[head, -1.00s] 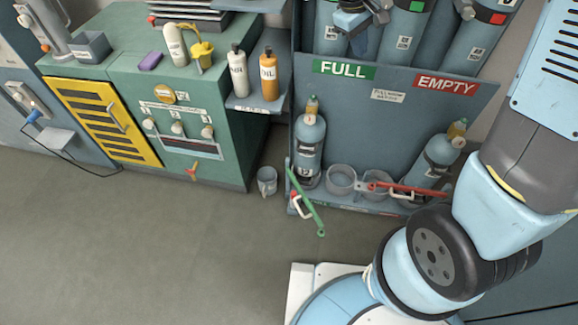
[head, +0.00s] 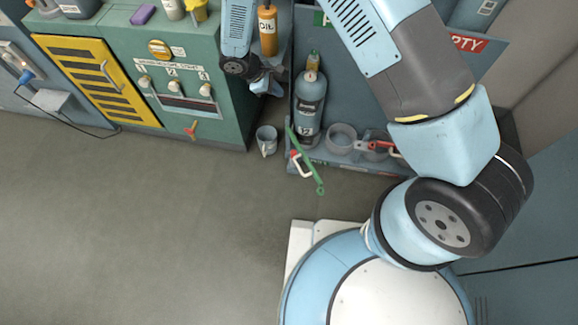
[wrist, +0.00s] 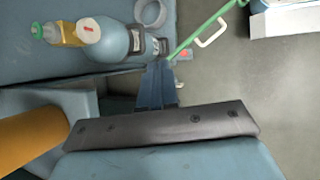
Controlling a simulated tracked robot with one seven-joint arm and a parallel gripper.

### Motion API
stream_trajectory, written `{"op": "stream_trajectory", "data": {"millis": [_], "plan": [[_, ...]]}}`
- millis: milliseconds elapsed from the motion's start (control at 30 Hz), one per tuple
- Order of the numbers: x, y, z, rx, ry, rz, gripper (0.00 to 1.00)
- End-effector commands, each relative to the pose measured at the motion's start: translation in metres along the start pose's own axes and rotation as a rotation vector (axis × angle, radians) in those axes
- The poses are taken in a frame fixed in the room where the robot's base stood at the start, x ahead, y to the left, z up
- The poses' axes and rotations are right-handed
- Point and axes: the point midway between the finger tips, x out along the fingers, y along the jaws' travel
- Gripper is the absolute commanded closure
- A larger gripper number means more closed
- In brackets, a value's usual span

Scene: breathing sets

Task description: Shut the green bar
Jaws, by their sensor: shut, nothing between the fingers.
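The green bar (head: 313,176) sits at the left front of the cylinder rack, swung outward from the rack at an angle, with a white handle (head: 303,168) beside it. In the wrist view the green bar (wrist: 207,27) runs from near my fingertips up to the upper right. My gripper (head: 274,88) is left of the standing blue cylinder (head: 309,108), in front of the green cabinet's right side. In the wrist view my gripper (wrist: 160,68) is shut and empty, its tips close to the bar's hinge end in the picture. I cannot tell whether they touch.
The cylinder (wrist: 120,42) is just upper left of my fingertips in the wrist view. An orange bottle (head: 267,32) is near my wrist. Floor in front is clear.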

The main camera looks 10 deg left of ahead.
Motion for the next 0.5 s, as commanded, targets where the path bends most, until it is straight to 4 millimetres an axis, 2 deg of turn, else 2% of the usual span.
{"op": "stream_trajectory", "data": {"millis": [33, 200, 500], "plan": [[0.014, -0.016, -0.017, -0.047, -0.011, 0.006, 1.00], [0.057, -0.061, -0.061, -0.185, -0.038, 0.035, 1.00], [0.137, -0.152, -0.119, -0.425, -0.079, 0.083, 1.00]]}}
